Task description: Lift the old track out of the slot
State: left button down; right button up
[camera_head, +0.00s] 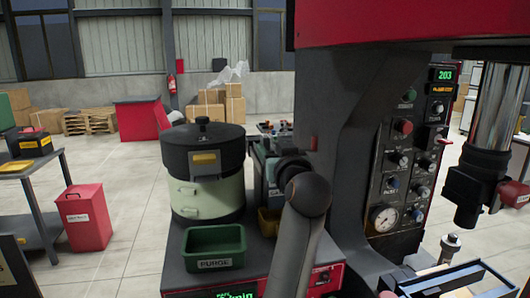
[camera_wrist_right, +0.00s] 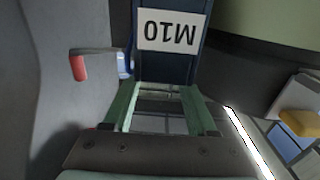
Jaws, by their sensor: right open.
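A dark blue part with a white label reading M10 (camera_wrist_right: 172,32), upside down in the right wrist view, looks like the track. It stands just beyond my right gripper (camera_wrist_right: 162,95). The two pale green fingers are apart, near the part's lower end, and I cannot tell if they touch it. The slot cannot be made out. In the head view my right arm rises from the bottom middle and its dark wrist hides most of the gripper and track area beside the bowl feeder (camera_head: 207,195). My left gripper is not in view.
A machine column with a control panel (camera_head: 405,150) stands close on the right. A red-handled lever (camera_wrist_right: 78,66) is left of the fingers.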

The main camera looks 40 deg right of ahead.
aim_at(267, 141)
jog(key=shift+p+x, duration=0.75)
jog(key=shift+x, duration=2.3)
jog(key=shift+a, duration=0.1)
grip_shut()
